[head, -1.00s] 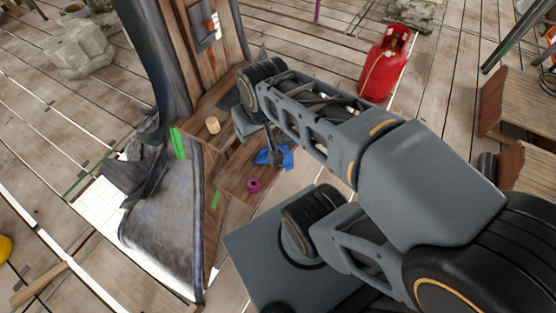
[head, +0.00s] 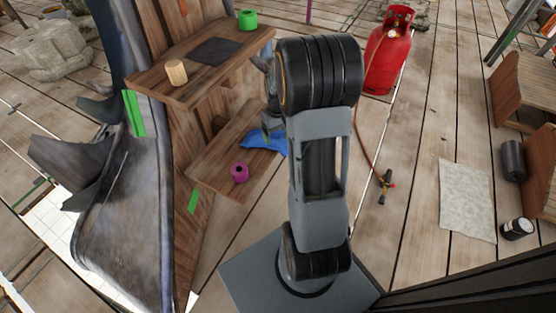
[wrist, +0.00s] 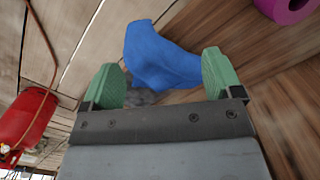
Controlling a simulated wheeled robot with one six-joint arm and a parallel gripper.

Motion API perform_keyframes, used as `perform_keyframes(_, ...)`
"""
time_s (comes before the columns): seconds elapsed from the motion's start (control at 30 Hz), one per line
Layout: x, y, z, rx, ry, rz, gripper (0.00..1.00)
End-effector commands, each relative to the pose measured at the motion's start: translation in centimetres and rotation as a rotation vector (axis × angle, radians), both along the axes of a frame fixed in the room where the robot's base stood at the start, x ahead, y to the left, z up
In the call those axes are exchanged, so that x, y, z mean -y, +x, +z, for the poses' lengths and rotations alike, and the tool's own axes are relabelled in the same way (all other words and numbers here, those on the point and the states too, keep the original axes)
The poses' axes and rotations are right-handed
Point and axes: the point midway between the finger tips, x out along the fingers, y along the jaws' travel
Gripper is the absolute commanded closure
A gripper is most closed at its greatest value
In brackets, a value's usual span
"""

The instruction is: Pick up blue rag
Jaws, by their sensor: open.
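The blue rag (head: 264,140) lies crumpled on the lower wooden shelf, close to its right edge, partly behind my arm in the head view. In the wrist view the rag (wrist: 160,58) sits ahead of and between the green fingertips of my gripper (wrist: 163,80). My gripper is open, with a finger on either side of the rag's near part. In the head view my gripper (head: 272,128) is mostly hidden behind my arm, at the rag. I cannot tell whether the fingers touch the rag.
A magenta ring-shaped item (head: 240,173) stands on the lower shelf (head: 215,165) near the rag. The upper shelf (head: 165,88) above holds a wooden cylinder (head: 176,72), a dark cloth (head: 213,51) and a green roll (head: 248,19). A red gas cylinder (head: 389,52) stands at right.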

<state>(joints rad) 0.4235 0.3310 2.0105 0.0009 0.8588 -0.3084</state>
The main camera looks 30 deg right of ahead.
Motion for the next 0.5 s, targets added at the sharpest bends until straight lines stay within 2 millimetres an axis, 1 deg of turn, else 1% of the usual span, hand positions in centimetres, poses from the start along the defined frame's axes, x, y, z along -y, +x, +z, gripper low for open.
perform_keyframes(0.03, 0.6, 1.3, -0.1, 0.019, -0.007, 0.042, 0.15)
perform_keyframes(0.1, 1.1, 2.3, 1.1, 0.053, -0.022, 0.099, 0.15)
perform_keyframes(0.2, 1.0, 2.3, 1.0, 0.056, -0.022, 0.143, 0.15)
perform_keyframes(0.33, 1.0, 2.3, 0.5, 0.056, -0.021, 0.157, 0.15)
perform_keyframes(0.5, 1.0, 2.3, -0.7, 0.055, -0.021, 0.155, 0.15)
